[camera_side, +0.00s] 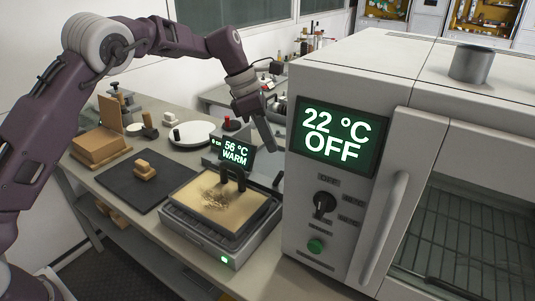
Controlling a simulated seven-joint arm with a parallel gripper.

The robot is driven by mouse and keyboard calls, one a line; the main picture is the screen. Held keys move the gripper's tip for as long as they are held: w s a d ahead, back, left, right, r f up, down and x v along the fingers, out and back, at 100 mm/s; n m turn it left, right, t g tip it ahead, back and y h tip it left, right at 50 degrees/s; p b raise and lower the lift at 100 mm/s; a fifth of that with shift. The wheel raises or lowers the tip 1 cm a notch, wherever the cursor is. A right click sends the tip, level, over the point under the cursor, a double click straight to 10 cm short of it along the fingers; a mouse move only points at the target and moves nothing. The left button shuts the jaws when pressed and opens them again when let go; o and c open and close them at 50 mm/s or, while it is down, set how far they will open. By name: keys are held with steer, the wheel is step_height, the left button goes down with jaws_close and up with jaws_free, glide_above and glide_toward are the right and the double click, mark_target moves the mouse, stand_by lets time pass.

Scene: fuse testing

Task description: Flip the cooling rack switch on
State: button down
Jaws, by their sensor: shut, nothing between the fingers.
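A low grey device (190,236) on the bench carries a tan board with a dark scorched patch; it looks like the cooling rack, though I cannot be sure. A small lit green switch or lamp (225,260) sits on its front face. Two dark upright posts stand at the board's back edge, by a small display (235,153) reading 56 °C WARM. My gripper (272,146) is shut and empty, pointing down above and behind the device, beside the oven's left edge. It is well apart from the green switch.
A large grey oven (400,80) fills the right, its display (334,138) reading 22 °C OFF, with a black knob (324,205) and green button (316,245). A dark mat (130,190) holds small tan blocks.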

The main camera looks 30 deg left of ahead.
steer(key=r, duration=0.4)
steer(key=shift+s+d, duration=0.25)
steer(key=shift+d, duration=0.15)
steer(key=s+a+r+m+t, duration=0.1)
steer(key=s+a+r+m, duration=0.1)
steer(key=s+r+m, duration=0.35)
steer(key=s+a+r+m+y, duration=0.1)
steer(key=s+r+m, duration=0.15)
steer(key=s, duration=0.55)
steer(key=s+a+r+m+t, duration=0.1)
steer(key=s+a+r+m, duration=0.2)
steer(key=s, duration=0.4)
steer(key=s+f+m+t+y, duration=0.1)
steer(key=s+f+m, duration=0.2)
steer(key=s+m, duration=0.4)
steer(key=s+a+f+m+t+y, duration=0.1)
steer(key=s+f+m+y, duration=0.1)
steer(key=s+m, duration=0.4)
steer(key=s+f, duration=0.1)
steer(key=s, duration=0.4)
steer(key=shift+a+f+m, duration=0.25)
steer(key=shift+f+m, duration=0.15)
